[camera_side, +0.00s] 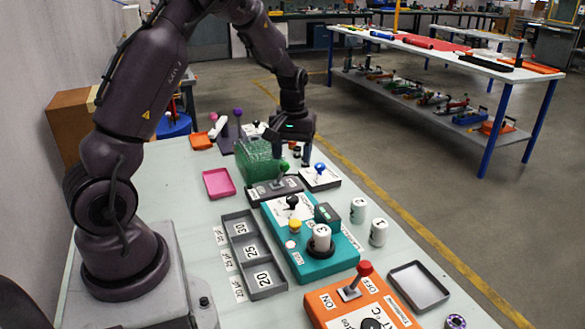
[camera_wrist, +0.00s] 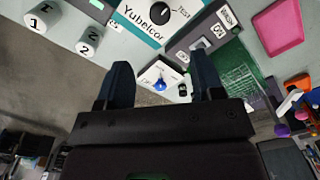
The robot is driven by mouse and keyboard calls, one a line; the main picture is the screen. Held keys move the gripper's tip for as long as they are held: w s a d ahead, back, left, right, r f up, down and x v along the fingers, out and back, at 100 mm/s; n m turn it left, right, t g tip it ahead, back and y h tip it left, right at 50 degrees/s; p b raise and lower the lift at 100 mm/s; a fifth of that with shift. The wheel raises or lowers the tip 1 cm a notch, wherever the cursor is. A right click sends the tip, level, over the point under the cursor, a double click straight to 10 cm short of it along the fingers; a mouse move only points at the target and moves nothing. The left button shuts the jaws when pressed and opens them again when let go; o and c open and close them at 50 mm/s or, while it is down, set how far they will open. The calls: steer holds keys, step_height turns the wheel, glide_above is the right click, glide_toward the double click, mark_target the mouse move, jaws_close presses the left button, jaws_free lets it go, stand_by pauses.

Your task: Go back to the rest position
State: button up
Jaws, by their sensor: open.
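My gripper (camera_side: 292,155) hangs over the far part of the bench, above a white plate with a blue knob (camera_side: 320,168). In the wrist view its two dark fingers are spread with nothing between them (camera_wrist: 162,72), and the blue knob (camera_wrist: 160,84) shows beyond the gap. A white numbered tube (camera_side: 320,238) stands upright in the round dark holder of the teal device (camera_side: 325,262). Two white tubes, marked 2 (camera_side: 358,210) and 1 (camera_side: 378,232), stand on the bench to its right; they also show in the wrist view (camera_wrist: 88,42).
A grey rack (camera_side: 252,255) with compartments marked 30, 25 and 20 lies left of the teal device. An orange device (camera_side: 360,302) with a red lever and an empty grey tray (camera_side: 418,287) are in front. A pink tray (camera_side: 218,183) and green box (camera_side: 258,160) lie farther back.

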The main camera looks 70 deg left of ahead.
steer(key=shift+r, duration=0.35)
steer(key=s+d+r+m+t, duration=0.2)
steer(key=s+d+r+m, duration=0.3)
steer(key=s+d+r, duration=0.3)
steer(key=s+d+r+m+t, duration=0.3)
steer(key=s+d+r+m, duration=0.2)
steer(key=s+d+r, duration=0.3)
steer(key=d+r, duration=0.1)
steer(key=d, duration=0.3)
steer(key=shift+s+d+m+t, duration=0.2)
steer(key=shift+d+m+t, duration=0.1)
steer(key=shift+d, duration=0.1)
